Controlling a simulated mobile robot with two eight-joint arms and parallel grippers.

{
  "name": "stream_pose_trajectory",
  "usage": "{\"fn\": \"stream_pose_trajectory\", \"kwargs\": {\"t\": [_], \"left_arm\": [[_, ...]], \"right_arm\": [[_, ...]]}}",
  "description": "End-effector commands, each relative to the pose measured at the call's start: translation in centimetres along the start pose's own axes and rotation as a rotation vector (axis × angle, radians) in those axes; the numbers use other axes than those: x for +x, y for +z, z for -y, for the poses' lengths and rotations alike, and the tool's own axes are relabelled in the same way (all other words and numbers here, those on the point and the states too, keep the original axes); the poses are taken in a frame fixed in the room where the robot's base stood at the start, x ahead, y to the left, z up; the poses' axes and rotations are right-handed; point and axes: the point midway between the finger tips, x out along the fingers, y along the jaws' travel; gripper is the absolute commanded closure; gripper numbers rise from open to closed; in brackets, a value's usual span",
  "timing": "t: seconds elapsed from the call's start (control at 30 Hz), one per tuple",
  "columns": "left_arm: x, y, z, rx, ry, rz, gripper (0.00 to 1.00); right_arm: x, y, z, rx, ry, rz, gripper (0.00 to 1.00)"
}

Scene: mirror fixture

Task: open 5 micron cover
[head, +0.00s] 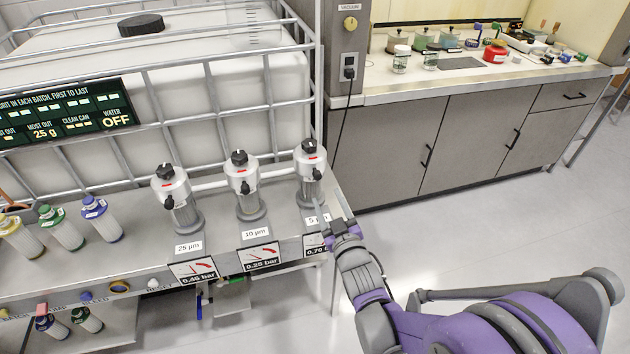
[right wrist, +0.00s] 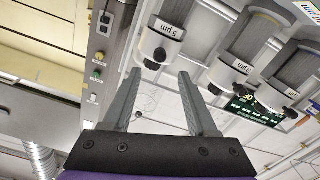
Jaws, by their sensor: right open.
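The 5 µm filter housing (head: 309,160) stands at the right end of the steel bench. It has a pale cap with a black knob on top and a red mark, over a clear body. My left gripper is not in view.
The 10 µm housing (head: 243,180) and 25 µm housing (head: 175,190) stand to the left. A caged white tank (head: 210,100) is behind. A grey cabinet (head: 440,145) stands at right, with free floor before it.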

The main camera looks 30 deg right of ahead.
Motion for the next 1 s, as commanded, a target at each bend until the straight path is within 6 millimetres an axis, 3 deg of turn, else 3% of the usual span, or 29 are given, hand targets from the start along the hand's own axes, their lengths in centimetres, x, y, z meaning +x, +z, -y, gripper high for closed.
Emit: {"fn": "stream_pose_trajectory", "kwargs": {"t": [0.3, 0.5, 0.93, 1.0], "left_arm": [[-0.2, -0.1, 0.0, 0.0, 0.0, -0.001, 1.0], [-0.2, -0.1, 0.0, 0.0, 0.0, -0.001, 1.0], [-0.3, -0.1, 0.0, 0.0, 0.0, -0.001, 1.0], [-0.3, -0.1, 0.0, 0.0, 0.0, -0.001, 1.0]], "right_arm": [[6.0, 0.0, 0.0, 0.0, -0.001, 0.002, 0.42], [8.8, 0.0, 0.0, 0.001, -0.001, 0.002, 0.42], [9.8, 0.0, 0.0, 0.0, -0.001, 0.002, 0.42], [9.8, 0.0, 0.0, 0.0, -0.001, 0.002, 0.54]]}}
